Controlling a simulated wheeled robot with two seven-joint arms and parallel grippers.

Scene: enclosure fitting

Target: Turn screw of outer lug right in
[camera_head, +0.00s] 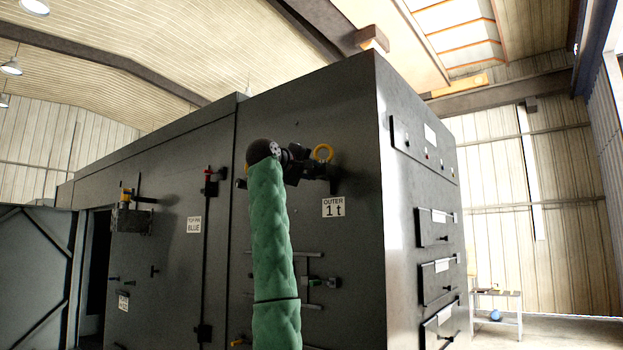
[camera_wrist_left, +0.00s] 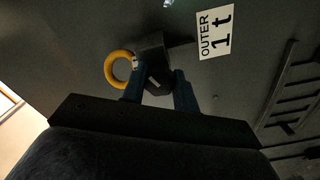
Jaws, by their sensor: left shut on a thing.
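My left gripper (camera_head: 312,168) is at the upper front face of the dark enclosure, just above the label reading OUTER 1 t (camera_head: 333,207). It is shut on a dark block-like part (camera_wrist_left: 155,62), which sits between its two fingers in the left wrist view. My right gripper is not in view.
The enclosure's front face (camera_head: 350,120) fills the middle. A valve-like fitting (camera_head: 318,283) and bars stick out below the label. At left are a bracket box (camera_head: 131,219) and a label reading TOP PIN BLUE (camera_head: 194,224). A small table (camera_head: 497,295) stands at far right.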

